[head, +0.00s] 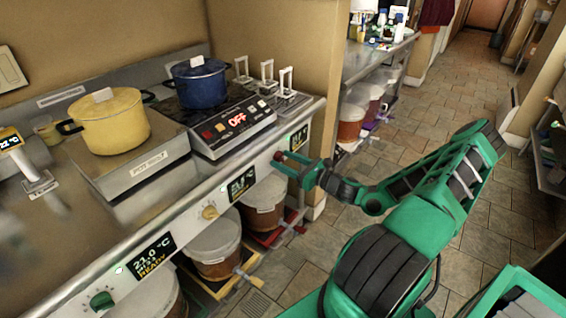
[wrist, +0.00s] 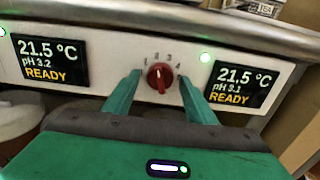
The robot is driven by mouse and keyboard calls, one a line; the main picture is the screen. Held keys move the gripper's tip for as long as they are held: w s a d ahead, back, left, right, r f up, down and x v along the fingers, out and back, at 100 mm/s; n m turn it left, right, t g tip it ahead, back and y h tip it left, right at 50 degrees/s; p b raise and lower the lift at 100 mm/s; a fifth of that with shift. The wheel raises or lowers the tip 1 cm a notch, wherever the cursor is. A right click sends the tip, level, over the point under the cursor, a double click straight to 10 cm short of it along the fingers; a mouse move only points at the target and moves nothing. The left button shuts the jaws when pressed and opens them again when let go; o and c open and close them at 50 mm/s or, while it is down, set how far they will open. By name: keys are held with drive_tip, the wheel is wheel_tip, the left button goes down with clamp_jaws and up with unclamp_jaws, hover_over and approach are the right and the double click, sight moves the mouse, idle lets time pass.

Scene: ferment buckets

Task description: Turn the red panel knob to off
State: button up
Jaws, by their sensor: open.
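The red knob (wrist: 160,76) sits on the white front panel between two displays, with small numerals around its top. A pale line shows on its face and appears to run roughly up and down, toward the lower edge. My gripper (wrist: 161,82) is open, with one green finger on each side of the knob. I cannot tell whether either finger touches it. In the head view my gripper (head: 290,164) reaches the panel, and the red knob (head: 279,156) is partly hidden by the fingers.
Along the same panel are a yellow knob (head: 209,212) and a green knob (head: 102,300). The counter edge overhangs above. Lidded buckets (head: 215,248) stand below. A yellow pot (head: 112,125) and a blue pot (head: 200,84) stand on the counter; the stove display reads OFF.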

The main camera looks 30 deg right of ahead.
drive_tip(key=c, duration=1)
drive_tip(key=shift+a, duration=0.1)
drive_tip(key=shift+n, duration=7.1)
